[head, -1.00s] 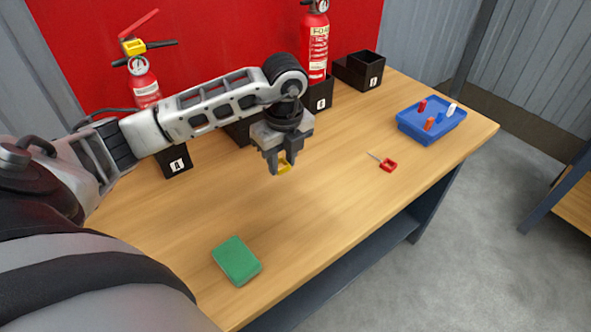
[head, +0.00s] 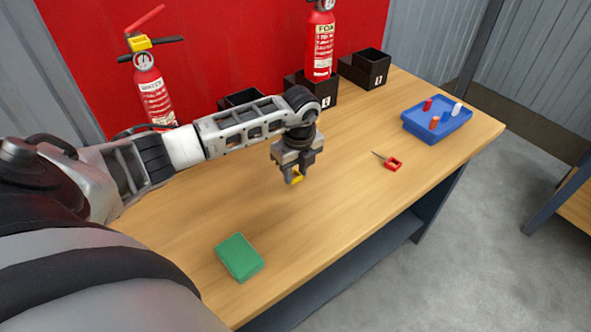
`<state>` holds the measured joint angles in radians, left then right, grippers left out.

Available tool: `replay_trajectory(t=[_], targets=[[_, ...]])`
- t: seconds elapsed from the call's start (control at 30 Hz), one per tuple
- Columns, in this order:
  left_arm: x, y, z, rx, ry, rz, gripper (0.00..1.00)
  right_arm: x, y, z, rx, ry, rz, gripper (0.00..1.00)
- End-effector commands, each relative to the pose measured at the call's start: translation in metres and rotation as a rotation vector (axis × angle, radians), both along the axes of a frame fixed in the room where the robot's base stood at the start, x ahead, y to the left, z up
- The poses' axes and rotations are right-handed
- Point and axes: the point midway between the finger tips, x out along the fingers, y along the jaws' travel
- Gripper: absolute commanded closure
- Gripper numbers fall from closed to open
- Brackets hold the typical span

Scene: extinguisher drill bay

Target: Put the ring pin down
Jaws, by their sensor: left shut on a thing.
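My left gripper (head: 292,179) is shut on a small yellow ring pin (head: 297,177), above the bare middle of the wooden table. Most of the yellow piece is hidden between the fingers, and I cannot see whether it touches the wood. A second ring pin, red with a thin metal shaft (head: 393,163), lies on the table to the right of the gripper, apart from it. My right gripper is not in view.
A blue tray (head: 452,127) with red and white pegs stands at the right. A green block (head: 239,257) lies near the front edge. Red extinguishers (head: 156,96) (head: 320,45) and black boxes (head: 364,70) line the back. Bare wood surrounds the gripper.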

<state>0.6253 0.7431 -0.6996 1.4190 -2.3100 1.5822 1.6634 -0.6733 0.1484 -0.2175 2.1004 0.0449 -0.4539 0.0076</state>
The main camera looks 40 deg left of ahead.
Motion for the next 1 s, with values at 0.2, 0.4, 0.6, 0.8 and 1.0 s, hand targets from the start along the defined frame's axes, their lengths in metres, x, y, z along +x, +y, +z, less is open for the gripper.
replay_trajectory(t=[0.2,0.4,0.6,0.8,1.0], targets=[[0.000,0.000,-0.002,0.000,0.000,0.001,0.49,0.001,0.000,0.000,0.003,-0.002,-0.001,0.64],[0.000,0.000,-0.002,0.000,0.000,0.001,0.49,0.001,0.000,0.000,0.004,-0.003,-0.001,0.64],[0.001,0.000,0.010,0.000,-0.004,0.001,0.49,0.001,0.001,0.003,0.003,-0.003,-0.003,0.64],[0.000,-0.004,0.050,0.001,-0.007,0.000,0.49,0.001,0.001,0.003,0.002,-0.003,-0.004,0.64],[-0.001,-0.008,0.091,0.000,-0.005,0.001,0.49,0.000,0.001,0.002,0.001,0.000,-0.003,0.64]])
